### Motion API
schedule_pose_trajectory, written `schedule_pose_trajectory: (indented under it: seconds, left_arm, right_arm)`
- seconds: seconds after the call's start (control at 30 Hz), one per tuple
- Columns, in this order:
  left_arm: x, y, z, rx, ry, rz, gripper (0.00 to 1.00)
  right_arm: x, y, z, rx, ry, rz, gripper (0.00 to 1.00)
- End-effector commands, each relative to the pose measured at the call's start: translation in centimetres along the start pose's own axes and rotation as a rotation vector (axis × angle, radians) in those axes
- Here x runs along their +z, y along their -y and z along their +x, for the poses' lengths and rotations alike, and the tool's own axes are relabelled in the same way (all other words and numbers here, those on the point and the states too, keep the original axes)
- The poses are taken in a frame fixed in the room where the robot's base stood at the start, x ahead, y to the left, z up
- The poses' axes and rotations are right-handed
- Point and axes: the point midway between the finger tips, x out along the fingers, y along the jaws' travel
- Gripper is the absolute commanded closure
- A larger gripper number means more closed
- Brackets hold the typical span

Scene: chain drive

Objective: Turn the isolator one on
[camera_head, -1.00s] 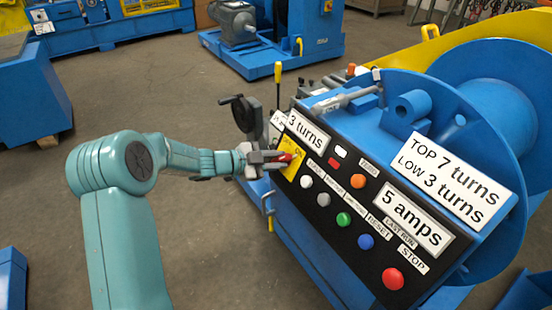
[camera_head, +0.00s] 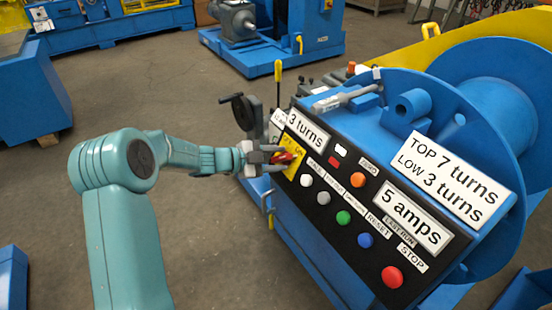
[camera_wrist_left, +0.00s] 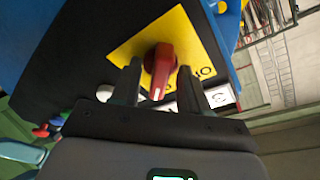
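The isolator is a red rotary knob (camera_head: 285,157) on a yellow plate (camera_head: 293,147) at the upper left of the black control panel. In the left wrist view the red knob (camera_wrist_left: 160,68) stands upright in the picture on the yellow plate (camera_wrist_left: 190,38), with an "ON" label to its right. My left gripper (camera_head: 276,158) is at the knob, one finger on either side. In the left wrist view its fingers (camera_wrist_left: 155,85) are spread, with a small gap showing left of the knob; contact on the right side is unclear. My right gripper is out of view.
The panel also carries an orange button (camera_head: 358,181), a green button (camera_head: 343,218), a blue button (camera_head: 365,241) and a red stop button (camera_head: 392,277). A black hand wheel (camera_head: 243,112) and a yellow-topped lever (camera_head: 278,80) stand just behind my gripper.

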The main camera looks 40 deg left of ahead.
Motion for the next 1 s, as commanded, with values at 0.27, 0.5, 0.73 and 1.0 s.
schedule_pose_trajectory:
  seconds: [0.27,0.5,0.73,1.0]
  left_arm:
    - [-0.1,0.1,-0.8,-0.002,0.001,-0.001,0.55]
    - [-0.2,0.3,-6.1,-0.003,0.005,-0.002,0.55]
    - [-0.1,0.2,-12.1,-0.004,0.004,-0.001,0.55]
    - [0.0,0.1,-15.9,-0.001,0.001,-0.001,0.55]
  right_arm:
    - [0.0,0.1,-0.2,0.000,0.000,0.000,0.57]
    - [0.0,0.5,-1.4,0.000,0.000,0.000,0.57]
    - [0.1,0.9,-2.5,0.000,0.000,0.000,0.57]
    - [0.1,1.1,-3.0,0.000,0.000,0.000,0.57]
